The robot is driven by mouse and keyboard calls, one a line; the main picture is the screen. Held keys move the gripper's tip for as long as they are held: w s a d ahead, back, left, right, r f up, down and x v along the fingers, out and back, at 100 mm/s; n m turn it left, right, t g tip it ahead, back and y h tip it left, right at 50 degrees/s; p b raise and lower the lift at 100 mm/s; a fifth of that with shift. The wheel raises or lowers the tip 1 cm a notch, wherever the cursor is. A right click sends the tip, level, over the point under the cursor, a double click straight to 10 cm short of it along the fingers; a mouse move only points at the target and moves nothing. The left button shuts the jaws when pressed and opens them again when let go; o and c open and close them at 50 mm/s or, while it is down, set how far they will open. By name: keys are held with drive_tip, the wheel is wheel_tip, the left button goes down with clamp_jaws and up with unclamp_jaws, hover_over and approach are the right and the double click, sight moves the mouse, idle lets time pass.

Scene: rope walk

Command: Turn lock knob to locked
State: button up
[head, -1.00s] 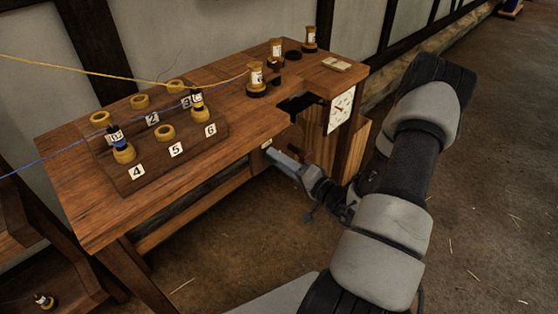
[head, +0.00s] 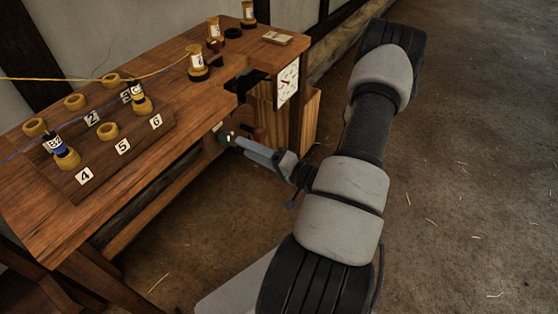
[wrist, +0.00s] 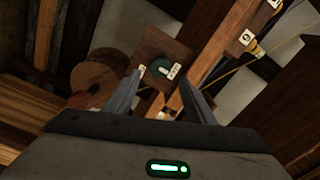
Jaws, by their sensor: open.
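The lock knob looks to be the small round dark green piece (wrist: 160,65) on a square wooden plate (wrist: 178,50) in the wrist view. A pale label or pointer sits at its right side; I cannot read its setting. In the head view a small greenish knob (head: 228,137) shows under the table's front edge. My gripper (wrist: 162,82) is open and empty, its two fingers on either side of the knob in the picture. I cannot tell how far the tips are from it. In the head view my gripper (head: 240,142) points at the table's underside.
The wooden table (head: 50,235) carries a board with several numbered yellow rings, and spools stand at its back. A dial (head: 288,84) hangs at its right end. A round wooden disc (wrist: 100,78) lies left of the plate in the wrist view. The floor (head: 460,180) at right is clear.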

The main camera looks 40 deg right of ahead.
drive_tip(key=v, duration=1)
drive_tip(key=shift+s+p, duration=0.4)
drive_tip(key=shift+d, duration=0.15)
